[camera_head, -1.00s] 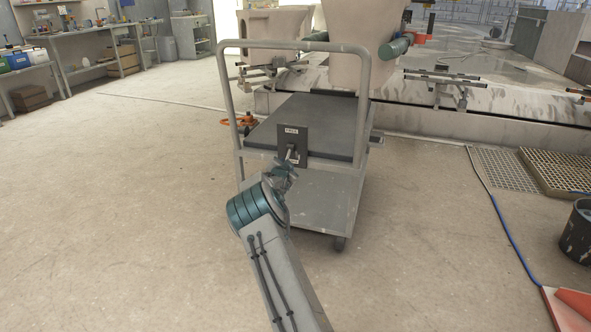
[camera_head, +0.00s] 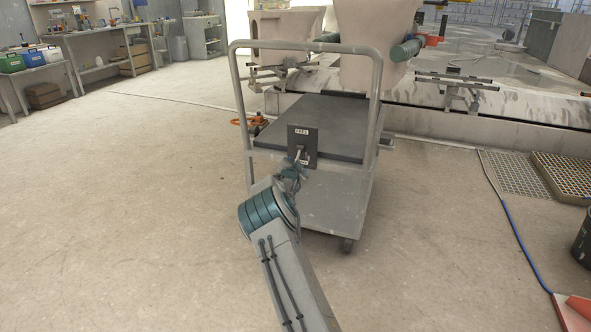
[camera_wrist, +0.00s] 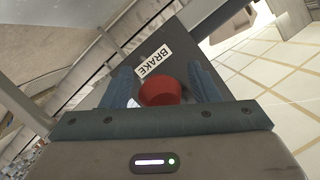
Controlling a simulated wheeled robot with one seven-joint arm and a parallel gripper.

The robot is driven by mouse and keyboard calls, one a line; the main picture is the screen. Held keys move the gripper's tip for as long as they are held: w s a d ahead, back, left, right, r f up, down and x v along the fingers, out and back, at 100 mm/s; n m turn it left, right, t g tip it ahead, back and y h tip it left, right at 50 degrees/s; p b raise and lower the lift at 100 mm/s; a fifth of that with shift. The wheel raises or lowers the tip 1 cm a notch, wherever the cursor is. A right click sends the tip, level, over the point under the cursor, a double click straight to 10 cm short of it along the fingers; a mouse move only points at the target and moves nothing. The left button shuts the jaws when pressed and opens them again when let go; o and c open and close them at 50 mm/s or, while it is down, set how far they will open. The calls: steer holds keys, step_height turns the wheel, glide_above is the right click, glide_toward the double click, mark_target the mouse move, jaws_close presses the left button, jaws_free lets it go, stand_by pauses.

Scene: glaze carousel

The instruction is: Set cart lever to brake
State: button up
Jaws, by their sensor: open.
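The grey cart (camera_head: 330,195) stands in the middle of the head view, its handle frame towards me. A dark lever plate (camera_head: 312,139) is mounted on the handle side, with a label at its top that seems to read FREE. In the wrist view the plate (camera_wrist: 185,45) carries a white BRAKE label (camera_wrist: 154,60). The lever's red knob (camera_wrist: 160,92) sits between the two fingers of my gripper (camera_wrist: 163,76), which are apart. A gap shows beside the knob. In the head view my gripper (camera_head: 296,168) is at the plate's lower part and hides much of the lever.
Floor gratings (camera_head: 515,170) and a blue hose (camera_head: 510,220) lie at the right. The floor at the left is clear.

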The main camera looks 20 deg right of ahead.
steer(key=p+v, duration=0.4)
steer(key=v, duration=0.9)
steer(key=shift+s+a, duration=0.2)
steer(key=shift+s, duration=0.15)
steer(key=shift+r, duration=0.15)
